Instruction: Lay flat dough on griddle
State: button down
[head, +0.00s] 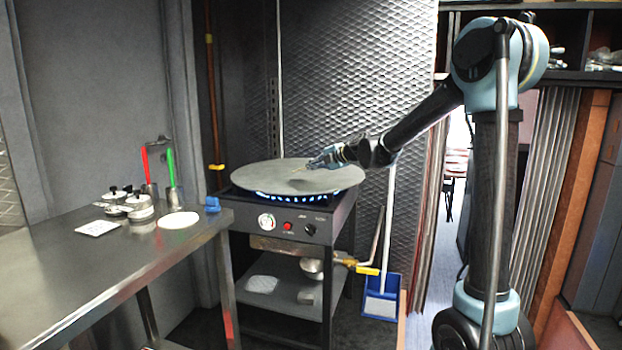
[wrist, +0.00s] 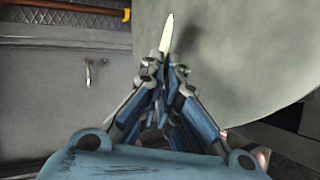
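A flat, round, pale disc (head: 178,220), which looks like the dough, lies near the right end of the steel table. The round grey griddle (head: 262,178) sits on a stove with blue flames beneath. In the wrist view the griddle (wrist: 235,60) fills the upper right. My gripper (head: 310,163) is above the right part of the griddle, pointing left. In the wrist view its fingers (wrist: 165,75) are closed together, with a thin pale pointed piece (wrist: 166,35) sticking out between the tips. I cannot tell what this piece is.
The steel table (head: 85,265) also holds small lidded pots (head: 138,206), a white card (head: 97,228), red and green handled tools (head: 170,168) in holders, and a blue block (head: 212,204). A blue dustpan (head: 381,295) stands right of the stove (head: 285,222).

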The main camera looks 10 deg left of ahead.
jog(key=shift+f, duration=2.15)
jog(key=c, duration=1.8)
grip_release()
jog(key=shift+d, duration=0.1)
